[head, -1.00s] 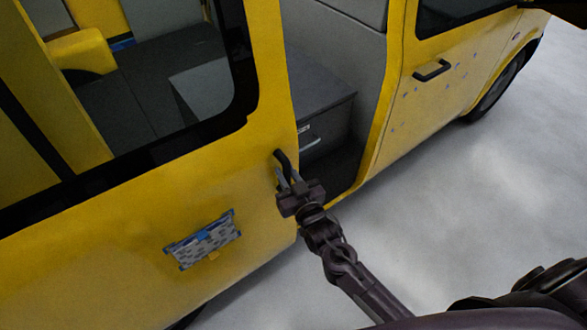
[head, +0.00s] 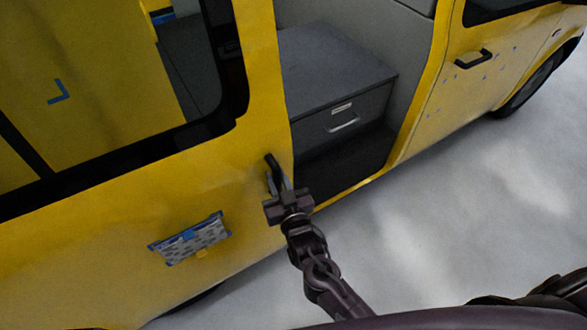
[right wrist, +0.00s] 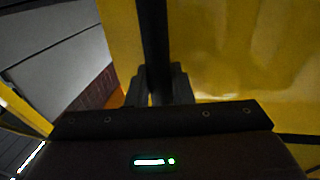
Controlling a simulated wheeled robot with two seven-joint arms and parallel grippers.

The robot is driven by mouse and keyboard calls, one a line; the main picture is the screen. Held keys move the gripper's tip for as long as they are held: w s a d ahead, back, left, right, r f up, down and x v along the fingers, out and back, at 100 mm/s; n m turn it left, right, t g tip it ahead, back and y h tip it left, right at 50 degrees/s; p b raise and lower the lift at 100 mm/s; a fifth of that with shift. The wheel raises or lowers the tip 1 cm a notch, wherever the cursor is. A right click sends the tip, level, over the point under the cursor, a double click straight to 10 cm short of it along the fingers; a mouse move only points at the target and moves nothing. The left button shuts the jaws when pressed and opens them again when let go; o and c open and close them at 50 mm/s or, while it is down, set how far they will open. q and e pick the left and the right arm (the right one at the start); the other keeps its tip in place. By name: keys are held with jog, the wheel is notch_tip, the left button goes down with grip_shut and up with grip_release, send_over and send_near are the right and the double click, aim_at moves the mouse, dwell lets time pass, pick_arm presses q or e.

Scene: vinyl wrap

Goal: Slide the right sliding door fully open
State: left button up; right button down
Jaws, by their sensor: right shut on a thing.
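The yellow sliding door (head: 185,185) of the van fills the left of the head view. It stands partly open, with a gap between its edge and the front door pillar. Its black handle (head: 272,166) is near the door's front edge. My right gripper (head: 277,186) is shut on the handle, and the right arm reaches up from below. In the right wrist view the dark handle bar (right wrist: 154,45) runs down between the two fingers (right wrist: 159,85). My left gripper is not in view.
Through the opening a grey cabinet (head: 345,120) with a drawer shows inside the van. A patterned grey and blue patch (head: 190,238) is on the door's lower part. The closed yellow front door (head: 460,100) is at the right. The pale floor (head: 440,230) beside the van is clear.

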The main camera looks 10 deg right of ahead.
jog(key=a, duration=0.1)
jog(key=s+a, duration=0.1)
jog(key=a, duration=0.1)
jog(key=shift+s+r, duration=0.1)
jog(key=shift+s, duration=0.15)
jog(key=shift+s+a, duration=0.35)
jog(key=shift+a, duration=0.55)
jog(key=shift+s, duration=0.1)
jog(key=c, duration=1.6)
grip_release()
jog(key=shift+a, duration=0.1)
jog(key=shift+o, duration=1.3)
jog(key=shift+a, duration=0.1)
